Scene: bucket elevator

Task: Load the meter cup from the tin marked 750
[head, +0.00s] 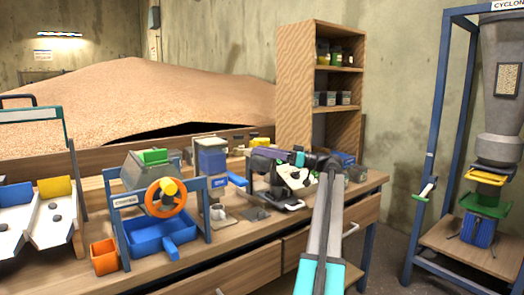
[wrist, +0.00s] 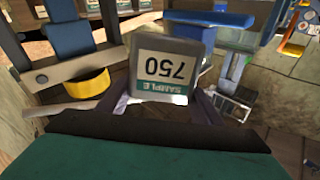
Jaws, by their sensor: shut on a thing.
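The tin marked 750 (wrist: 163,75) fills the middle of the wrist view. Its label reads "SAMPLE 750" upside down there. My gripper (wrist: 158,108) is shut on the tin, with a dark finger at each side of it. In the head view my gripper (head: 297,178) is over the right part of the bench, and I cannot make out the tin clearly there. A small grey cup (head: 218,212) stands on the bench left of my gripper; I cannot tell whether it is the meter cup. The inside of the tin does not show.
A blue frame with an orange wheel (head: 166,197) and a blue tray (head: 160,235) stands left on the bench (head: 215,262). A shelf (head: 294,85) with jars is behind; a blue-framed cyclone (head: 500,130) stands right.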

